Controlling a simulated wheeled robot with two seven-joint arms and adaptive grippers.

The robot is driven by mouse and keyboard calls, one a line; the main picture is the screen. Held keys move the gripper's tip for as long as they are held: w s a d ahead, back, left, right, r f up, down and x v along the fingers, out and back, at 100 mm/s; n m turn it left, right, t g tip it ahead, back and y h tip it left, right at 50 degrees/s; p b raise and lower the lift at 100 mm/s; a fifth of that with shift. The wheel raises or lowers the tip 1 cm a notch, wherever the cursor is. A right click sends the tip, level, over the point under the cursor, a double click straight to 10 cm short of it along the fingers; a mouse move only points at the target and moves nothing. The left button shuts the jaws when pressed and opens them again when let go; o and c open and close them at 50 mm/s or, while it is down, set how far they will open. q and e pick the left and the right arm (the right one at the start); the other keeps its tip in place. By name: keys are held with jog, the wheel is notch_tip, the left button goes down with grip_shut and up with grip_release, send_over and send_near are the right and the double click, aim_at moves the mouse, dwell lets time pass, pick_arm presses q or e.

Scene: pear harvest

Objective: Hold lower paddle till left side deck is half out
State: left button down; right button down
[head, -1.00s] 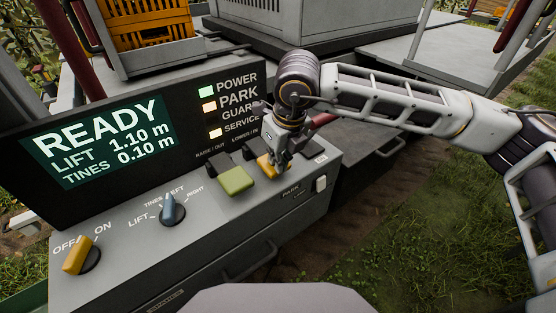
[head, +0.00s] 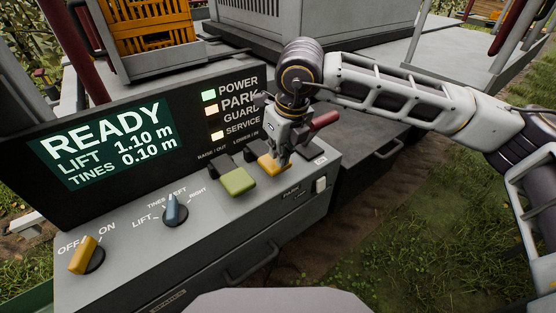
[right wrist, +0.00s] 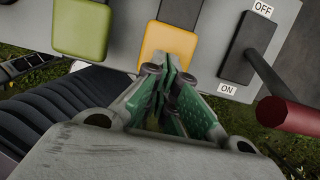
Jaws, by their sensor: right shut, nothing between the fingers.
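The control panel shows a green paddle (head: 238,182) under RAISE / OUT and a yellow paddle (head: 273,165) under LOWER / IN. My right gripper (head: 282,154) is shut and empty, pointing down at the yellow paddle. In the right wrist view its fingertips (right wrist: 172,72) overlap the near edge of the yellow paddle (right wrist: 168,42); whether they press it I cannot tell. The blue selector knob (head: 176,210) points up, near TINES LEFT. The display (head: 102,145) reads READY, LIFT 1.10 m, TINES 0.10 m. I cannot make out the left side deck for certain. My left gripper is out of view.
A yellow OFF/ON knob (head: 86,255) sits at the panel's left. A red-handled PARK lever (head: 322,121) stands close right of my gripper. An orange crate (head: 155,30) stands behind the display. Grass lies to the right.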

jog(key=v, duration=0.3)
jog(key=shift+w+a+r, duration=0.1)
jog(key=shift+a, duration=0.1)
jog(key=shift+d+r, duration=0.1)
jog(key=shift+r, duration=0.25)
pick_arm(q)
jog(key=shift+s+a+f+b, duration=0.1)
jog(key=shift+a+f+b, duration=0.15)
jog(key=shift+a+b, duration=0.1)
pick_arm(e)
jog(key=w+a+v, duration=0.1)
jog(key=v, duration=0.6)
jog(key=shift+d+r, duration=0.2)
jog(key=shift+r, duration=0.05)
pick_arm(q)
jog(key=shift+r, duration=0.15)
pick_arm(e)
jog(key=shift+r, duration=0.1)
